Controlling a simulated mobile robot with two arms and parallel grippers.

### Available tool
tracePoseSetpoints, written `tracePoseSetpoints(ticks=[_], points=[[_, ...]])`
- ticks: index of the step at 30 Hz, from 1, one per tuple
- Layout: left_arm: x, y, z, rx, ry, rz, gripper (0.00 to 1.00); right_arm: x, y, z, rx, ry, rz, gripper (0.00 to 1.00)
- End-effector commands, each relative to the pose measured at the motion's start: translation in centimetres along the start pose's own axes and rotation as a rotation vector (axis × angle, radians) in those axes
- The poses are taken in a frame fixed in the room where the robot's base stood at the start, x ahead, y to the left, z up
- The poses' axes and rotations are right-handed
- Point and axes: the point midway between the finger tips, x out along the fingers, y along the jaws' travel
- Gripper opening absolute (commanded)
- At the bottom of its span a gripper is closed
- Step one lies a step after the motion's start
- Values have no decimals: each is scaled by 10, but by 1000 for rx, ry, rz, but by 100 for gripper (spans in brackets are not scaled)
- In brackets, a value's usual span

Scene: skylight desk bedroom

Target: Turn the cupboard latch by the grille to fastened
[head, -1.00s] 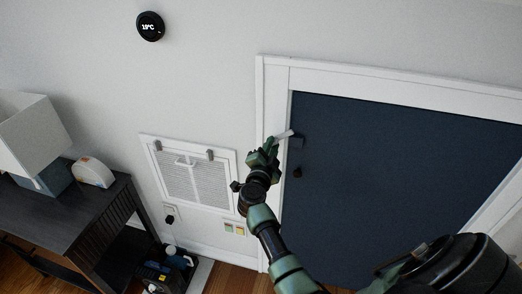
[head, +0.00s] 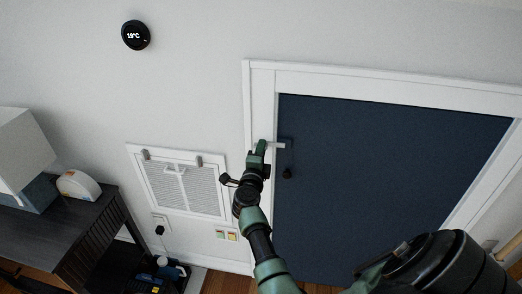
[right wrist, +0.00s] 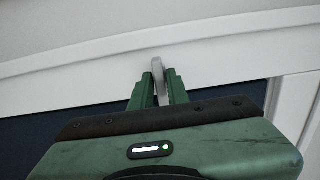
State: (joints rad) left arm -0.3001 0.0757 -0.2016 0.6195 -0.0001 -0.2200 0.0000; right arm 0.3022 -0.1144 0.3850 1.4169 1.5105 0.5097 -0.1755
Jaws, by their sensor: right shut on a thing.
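The cupboard latch (head: 277,146) is a small pale lever on a dark plate at the upper left edge of the dark blue cupboard door (head: 390,180). In the head view it lies close to horizontal, pointing left toward the white frame. My right gripper (head: 261,147) is at the lever's left end. In the right wrist view, the green fingers (right wrist: 159,88) are shut on the grey lever (right wrist: 158,70), whose end shows between and above them. The fingers hide part of the lever. My left gripper is not in view.
The white wall grille (head: 182,186) is left of the door. A black knob (head: 287,174) sits below the latch. The white door frame (head: 262,100) borders the door. A round thermostat (head: 135,35) is on the wall above.

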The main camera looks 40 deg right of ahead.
Motion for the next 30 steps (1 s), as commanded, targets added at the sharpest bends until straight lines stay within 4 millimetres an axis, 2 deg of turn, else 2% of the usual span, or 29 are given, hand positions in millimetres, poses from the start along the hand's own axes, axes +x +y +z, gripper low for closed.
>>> tracePoseSetpoints(ticks=[14,15,16,17,30], points=[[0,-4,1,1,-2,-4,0,-1,3,0,15,1,6,0],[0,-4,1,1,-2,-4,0,-1,3,0,15,1,6,22],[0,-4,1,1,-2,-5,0,-1,3,0,15,1,6,30],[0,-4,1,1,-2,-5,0,-1,3,0,15,1,5,33],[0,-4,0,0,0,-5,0,-2,1,3,14,0,2,33]])
